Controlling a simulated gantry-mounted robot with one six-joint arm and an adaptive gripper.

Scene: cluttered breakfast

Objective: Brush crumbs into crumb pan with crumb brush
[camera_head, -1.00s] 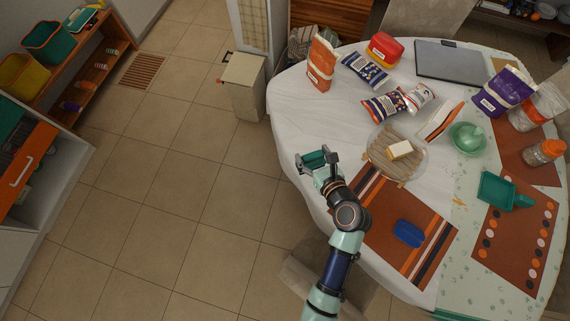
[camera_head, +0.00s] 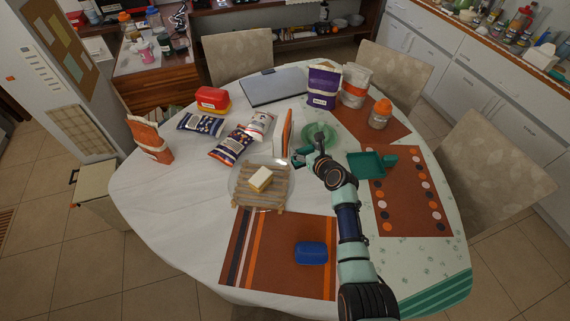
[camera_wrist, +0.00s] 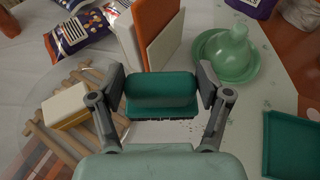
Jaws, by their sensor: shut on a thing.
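My gripper (camera_head: 310,160) is shut on the teal crumb brush (camera_wrist: 160,88), with one finger on each end. The brush's dark bristles face down, above the table, in the wrist view. Whether they touch the cloth I cannot tell. Small dark specks lie right of the bristles in the wrist view; I cannot tell crumbs from the cloth's pattern. My arm hides part of the table.
A green dish with a lid (camera_wrist: 232,55) stands just beyond my gripper. An orange-and-white upright item (camera_wrist: 157,30) is close behind the brush. A slatted board with butter (camera_head: 260,180) is at left. A blue object (camera_head: 311,253) lies on the striped placemat (camera_head: 262,275).

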